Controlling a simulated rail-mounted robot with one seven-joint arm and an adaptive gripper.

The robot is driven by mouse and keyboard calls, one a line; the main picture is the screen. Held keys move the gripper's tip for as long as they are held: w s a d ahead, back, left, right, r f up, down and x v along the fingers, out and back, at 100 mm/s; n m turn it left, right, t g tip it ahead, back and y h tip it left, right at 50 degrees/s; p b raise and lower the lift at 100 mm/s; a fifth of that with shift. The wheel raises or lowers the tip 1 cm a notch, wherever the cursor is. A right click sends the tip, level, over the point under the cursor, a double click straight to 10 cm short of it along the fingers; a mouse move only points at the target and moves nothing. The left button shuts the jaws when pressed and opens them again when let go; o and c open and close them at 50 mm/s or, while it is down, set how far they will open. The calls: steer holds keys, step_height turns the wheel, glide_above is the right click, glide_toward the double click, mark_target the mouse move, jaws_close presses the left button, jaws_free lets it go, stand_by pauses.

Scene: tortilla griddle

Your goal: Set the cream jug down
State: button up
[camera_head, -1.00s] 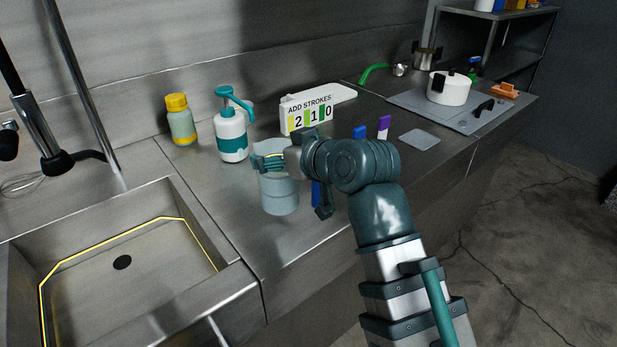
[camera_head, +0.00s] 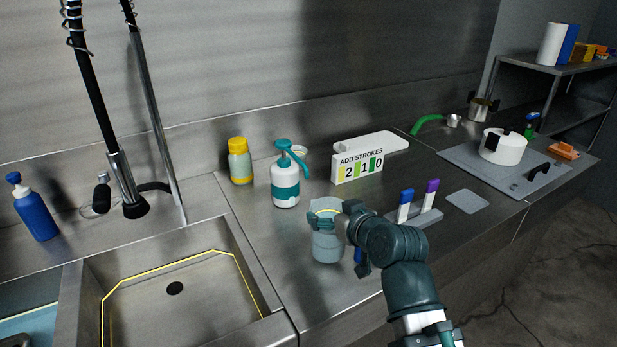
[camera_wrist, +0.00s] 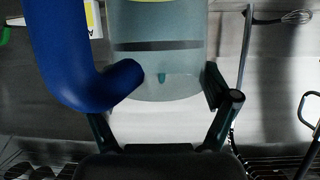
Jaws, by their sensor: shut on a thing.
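The cream jug (camera_head: 327,246) is a translucent grey-blue vessel on the right of the sink, over the front part of the steel counter. My gripper (camera_head: 328,216) is shut on its upper part, and the jug looks upright. In the wrist view the jug body (camera_wrist: 160,75) lies between my two fingers, with a thick blue curved handle (camera_wrist: 75,65) at the left. My wrist hides part of the jug's right side in the head view. I cannot tell whether its base touches the counter.
A white-and-teal pump bottle (camera_head: 285,186) and a yellow-capped bottle (camera_head: 240,162) stand behind the jug. The sign (camera_head: 358,167) is behind right. A grey holder (camera_head: 428,219) with blue and purple-topped pieces is to the right. The sink (camera_head: 205,262) is left.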

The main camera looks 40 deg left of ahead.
mark_target(321, 198)
steer(key=shift+w+a+r+p, duration=0.2)
steer(key=shift+a+r+p, duration=0.15)
steer(key=shift+p, duration=0.8)
steer(key=shift+w+a+p, duration=0.1)
steer(key=shift+a+p, duration=0.05)
steer(key=shift+p, duration=1.1)
steer(key=p, duration=0.3)
steer(key=shift+w+a+p, duration=0.1)
steer(key=shift+a+p, duration=0.1)
steer(key=shift+p, duration=0.15)
steer(key=shift+a+p, duration=0.15)
steer(key=shift+p, duration=0.4)
steer(key=a+p, duration=0.1)
steer(key=w+a+p, duration=0.1)
steer(key=p, duration=0.1)
steer(key=shift+w+a, duration=0.2)
steer(key=shift+w, duration=0.05)
steer(key=p+x, duration=0.3)
steer(key=x, duration=0.4)
steer(key=shift+w+a+r, duration=0.15)
steer(key=shift+a+r, duration=0.05)
steer(key=shift+a, duration=0.2)
steer(key=shift+f, duration=0.2)
